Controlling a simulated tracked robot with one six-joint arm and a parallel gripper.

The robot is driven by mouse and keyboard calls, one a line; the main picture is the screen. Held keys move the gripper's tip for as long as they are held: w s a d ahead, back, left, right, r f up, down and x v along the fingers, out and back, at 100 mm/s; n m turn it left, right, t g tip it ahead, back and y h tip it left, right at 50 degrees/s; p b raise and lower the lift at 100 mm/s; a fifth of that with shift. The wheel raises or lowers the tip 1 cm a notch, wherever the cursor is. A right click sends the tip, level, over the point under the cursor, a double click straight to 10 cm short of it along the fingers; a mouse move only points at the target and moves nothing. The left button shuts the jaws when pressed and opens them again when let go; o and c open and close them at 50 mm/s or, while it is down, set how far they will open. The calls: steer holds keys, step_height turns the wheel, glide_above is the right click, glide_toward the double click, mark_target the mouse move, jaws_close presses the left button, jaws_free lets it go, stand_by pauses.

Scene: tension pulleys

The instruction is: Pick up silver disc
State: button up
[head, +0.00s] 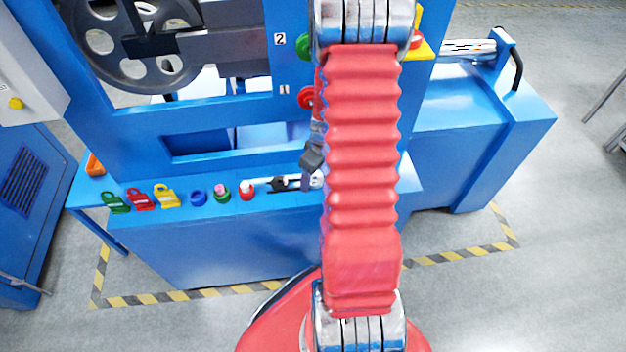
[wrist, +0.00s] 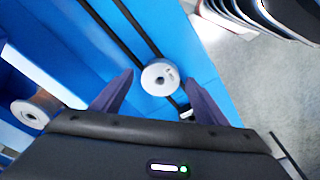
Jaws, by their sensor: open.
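A round silver disc (wrist: 160,77) with a dark centre hole shows in the wrist view, against a blue surface. It appears between the tips of my gripper (wrist: 158,79), whose two dark fingers are spread apart on either side with nothing held. The gap in depth between the fingers and the disc is hard to judge. A second pale round part (wrist: 30,113), like a spool, is at the left of the wrist view. In the head view my red arm covers the middle, and I cannot make out the silver disc there.
A blue machine (head: 220,245) carries a large grey wheel (head: 130,45). On its ledge are green, red and yellow locks, small coloured caps and a wrench-like tool (head: 283,184). Two dark bars (wrist: 125,28) run diagonally beside the disc. Open grey floor (head: 460,300) lies at right.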

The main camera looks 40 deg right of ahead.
steer(key=shift+c, duration=0.2)
steer(key=c, duration=1.2)
steer(key=shift+r, duration=0.1)
